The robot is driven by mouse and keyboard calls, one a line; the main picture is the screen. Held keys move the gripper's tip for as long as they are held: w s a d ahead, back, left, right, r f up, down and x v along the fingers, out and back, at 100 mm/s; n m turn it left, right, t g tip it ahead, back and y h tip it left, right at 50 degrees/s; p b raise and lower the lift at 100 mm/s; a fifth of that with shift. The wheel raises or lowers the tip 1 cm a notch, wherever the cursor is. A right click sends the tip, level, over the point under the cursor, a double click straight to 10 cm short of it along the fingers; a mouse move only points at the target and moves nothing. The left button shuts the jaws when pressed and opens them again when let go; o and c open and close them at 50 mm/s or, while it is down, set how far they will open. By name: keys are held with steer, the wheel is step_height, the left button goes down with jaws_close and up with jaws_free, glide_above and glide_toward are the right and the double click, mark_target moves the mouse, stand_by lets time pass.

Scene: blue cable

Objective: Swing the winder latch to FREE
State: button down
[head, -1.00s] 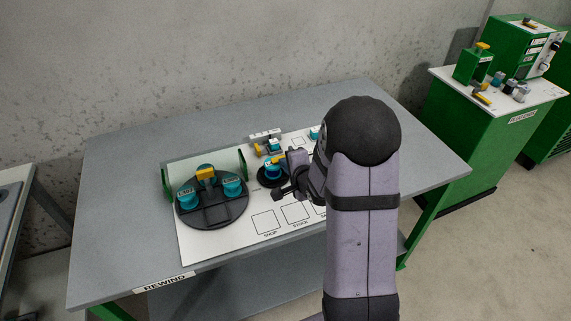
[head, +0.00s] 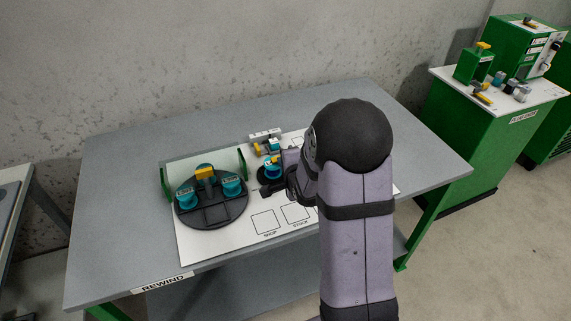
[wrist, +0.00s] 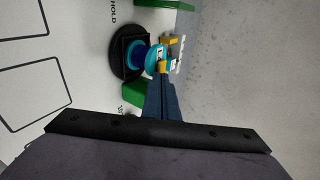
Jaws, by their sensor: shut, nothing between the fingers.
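The winder is a small black round base carrying a teal spool (head: 268,172), on the white board in the head view. In the wrist view its black base (wrist: 121,54) and teal spool (wrist: 152,60) show at upper middle. A yellow piece (wrist: 164,67), perhaps the latch, is at the spool's side by my fingertips. The word HOLD is printed near the base; another label is mostly hidden. My gripper (head: 272,189) is shut and empty, right beside the winder. In the wrist view its fingers (wrist: 161,80) reach the spool; I cannot tell whether they touch.
A black turntable (head: 212,212) with several teal spools and a yellow block stands left of the winder, between green uprights (head: 243,163). Small parts (head: 266,146) lie behind the winder. Marked squares (head: 264,223) in front are empty. My arm hides the board's right side.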

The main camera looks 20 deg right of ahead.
mark_target(274, 161)
steer(key=shift+w+a+m+h+b, duration=0.25)
steer(key=shift+m+h+b, duration=0.15)
steer(key=shift+m+h, duration=0.2)
steer(key=shift+w+a+m+g+h+b, duration=0.2)
steer(key=shift+w+m+g+h+b, duration=0.1)
steer(key=shift+m+h, duration=0.25)
steer(key=shift+w+a+m+g+h+b, duration=0.2)
steer(key=shift+w+m+h+b, duration=0.1)
steer(key=shift+m+h, duration=0.25)
steer(key=shift+w+a+b, duration=0.2)
steer(key=shift+w+b, duration=0.2)
steer(key=shift+w, duration=0.5)
steer(key=shift+w+b, duration=0.45)
steer(key=shift+w, duration=0.45)
steer(key=shift+w+d+b, duration=0.25)
steer(key=shift+w, duration=0.3)
steer(key=shift+w+d+b, duration=0.2)
steer(key=shift+w, duration=0.35)
steer(key=shift+w+d, duration=0.25)
steer(key=shift+w, duration=0.05)
steer(key=shift+w+d, duration=0.15)
steer(key=shift+w, duration=0.05)
